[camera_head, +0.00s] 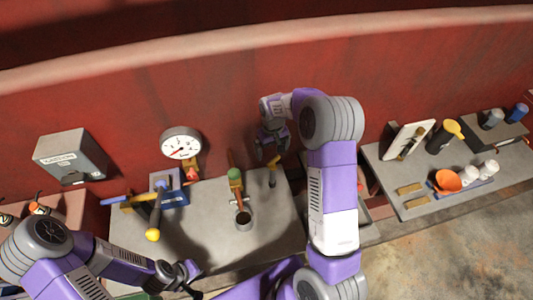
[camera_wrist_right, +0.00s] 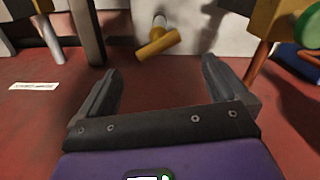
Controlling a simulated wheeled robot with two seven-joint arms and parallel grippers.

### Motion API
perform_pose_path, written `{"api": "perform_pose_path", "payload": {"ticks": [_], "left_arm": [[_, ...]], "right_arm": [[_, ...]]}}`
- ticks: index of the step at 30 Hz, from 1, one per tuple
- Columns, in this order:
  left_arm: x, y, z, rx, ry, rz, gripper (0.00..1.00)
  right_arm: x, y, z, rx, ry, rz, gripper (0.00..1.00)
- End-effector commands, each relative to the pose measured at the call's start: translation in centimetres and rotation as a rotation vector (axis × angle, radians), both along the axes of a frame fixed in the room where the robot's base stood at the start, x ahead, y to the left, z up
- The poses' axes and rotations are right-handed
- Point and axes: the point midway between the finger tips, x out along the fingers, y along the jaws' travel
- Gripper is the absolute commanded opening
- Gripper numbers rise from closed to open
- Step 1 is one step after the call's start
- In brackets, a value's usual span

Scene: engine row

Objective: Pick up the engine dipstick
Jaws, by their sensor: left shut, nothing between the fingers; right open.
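A small yellow T-shaped handle, which looks like the dipstick's, stands near the back of the grey bench (camera_head: 272,170). In the right wrist view the yellow T-handle (camera_wrist_right: 157,44) is tilted, just beyond the fingertips and between their lines. My right gripper (camera_head: 270,150) is open and empty, close behind and above the handle, with no contact visible. The right fingers show in the wrist view (camera_wrist_right: 162,75). My left gripper (camera_head: 190,272) is shut and empty, low at the bench's front edge. The dipstick's lower part cannot be made out.
A right-hand bench (camera_head: 430,200) carries an orange bowl (camera_head: 447,181) and several containers. A red wall stands behind.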

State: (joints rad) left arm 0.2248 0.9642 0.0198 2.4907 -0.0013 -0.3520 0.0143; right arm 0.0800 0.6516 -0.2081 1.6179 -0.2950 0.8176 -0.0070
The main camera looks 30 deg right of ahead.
Motion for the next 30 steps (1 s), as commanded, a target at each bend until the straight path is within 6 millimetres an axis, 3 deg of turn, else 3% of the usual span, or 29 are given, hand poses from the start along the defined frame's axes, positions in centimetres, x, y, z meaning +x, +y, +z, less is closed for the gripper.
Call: {"api": "perform_pose_path", "payload": {"ticks": [15, 25, 30], "left_arm": [[0.0, 0.0, 1.3, 0.0, 0.0, 0.0, 0.0], [0.0, 0.0, 1.3, 0.0, 0.0, 0.0, 0.0], [0.0, 0.0, 1.3, 0.0, 0.0, 0.0, 0.0]], "right_arm": [[-0.9, 0.2, -6.5, -0.001, 0.005, -0.001, 1.0], [-0.9, 0.2, -7.3, 0.0, 0.001, -0.001, 1.0], [-0.9, 0.2, -7.3, 0.0, 0.001, -0.001, 0.74]]}}
